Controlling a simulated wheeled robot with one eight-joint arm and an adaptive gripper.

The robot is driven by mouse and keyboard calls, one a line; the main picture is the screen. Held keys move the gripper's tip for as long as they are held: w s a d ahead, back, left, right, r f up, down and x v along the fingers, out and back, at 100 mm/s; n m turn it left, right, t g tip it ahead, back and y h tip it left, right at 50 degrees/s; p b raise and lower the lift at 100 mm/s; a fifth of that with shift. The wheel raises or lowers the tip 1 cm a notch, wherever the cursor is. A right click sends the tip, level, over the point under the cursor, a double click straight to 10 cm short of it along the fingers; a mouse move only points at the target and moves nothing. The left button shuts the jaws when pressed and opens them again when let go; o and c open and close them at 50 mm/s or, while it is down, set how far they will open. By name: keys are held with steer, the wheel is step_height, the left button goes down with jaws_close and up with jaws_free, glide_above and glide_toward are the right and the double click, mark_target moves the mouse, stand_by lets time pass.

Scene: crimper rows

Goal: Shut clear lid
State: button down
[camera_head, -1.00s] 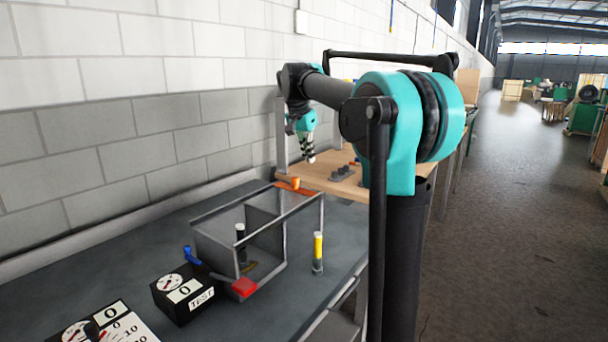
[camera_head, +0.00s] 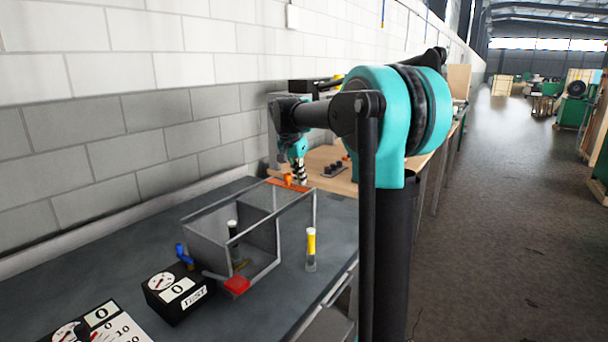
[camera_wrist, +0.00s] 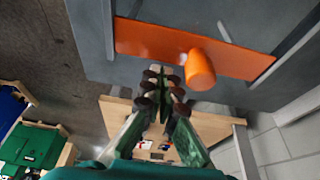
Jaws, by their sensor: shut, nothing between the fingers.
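The clear lid's thin grey side rail (camera_head: 284,210) shows above an open-looking grey box (camera_head: 206,252), and the rails run beyond the box at its far side. An orange strip (camera_head: 274,182) with an orange knob (camera_head: 289,178) crosses the far end. In the wrist view the orange strip (camera_wrist: 150,42) lies between two grey rails, with the knob (camera_wrist: 200,70) standing out from it. My gripper (camera_head: 301,181) is shut and empty, just beside the knob. In the wrist view my gripper's fingertips (camera_wrist: 165,76) are left of the knob; contact is unclear. The clear panel itself is hard to see.
A black post (camera_head: 233,232) stands in the box, and a red block (camera_head: 237,284) is at its front. A yellow-topped tube (camera_head: 311,242) stands to the right. A blue handle (camera_head: 183,254) and a TEST gauge box (camera_head: 177,293) are at left. A wooden bench (camera_head: 325,158) lies behind.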

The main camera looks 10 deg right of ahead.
mark_target(266, 205)
steer(key=shift+s+a, duration=0.15)
steer(key=s+a, duration=1.3)
stand_by(0.5)
steer(key=shift+w+d, duration=0.1)
